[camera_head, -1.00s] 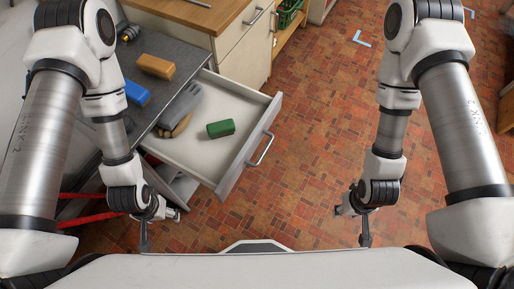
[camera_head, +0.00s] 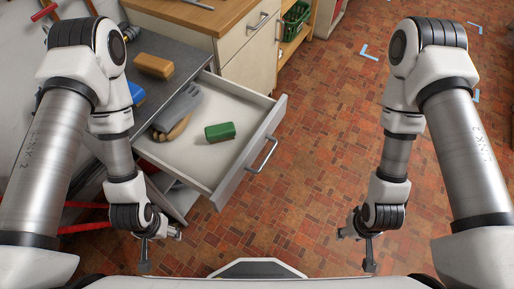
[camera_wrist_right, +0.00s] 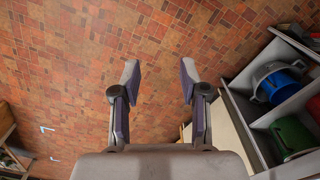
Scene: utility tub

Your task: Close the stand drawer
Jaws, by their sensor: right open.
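The stand drawer (camera_head: 199,158) is pulled out from under a dark grey stand top (camera_head: 186,54) in the head view. Its white front panel (camera_head: 250,150) has a metal bar handle (camera_head: 263,155). Inside lie a green block (camera_head: 220,132), a grey glove-like item (camera_head: 181,107) and a tan item (camera_head: 176,130). My left gripper (camera_head: 160,248) hangs near the drawer's front left corner, apart from the handle; its jaw opening is unclear. My right gripper (camera_head: 358,250) is right of the drawer over the floor. In the right wrist view its fingers (camera_wrist_right: 156,85) are spread and empty.
An orange-tan block (camera_head: 153,66) and a blue block (camera_head: 137,93) lie on the stand top. A wood-topped cabinet (camera_head: 248,55) stands behind the drawer. Red bars (camera_head: 85,228) show at the lower left. The brick-patterned floor (camera_head: 320,150) right of the drawer is clear. The right wrist view shows bins (camera_wrist_right: 280,85) at right.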

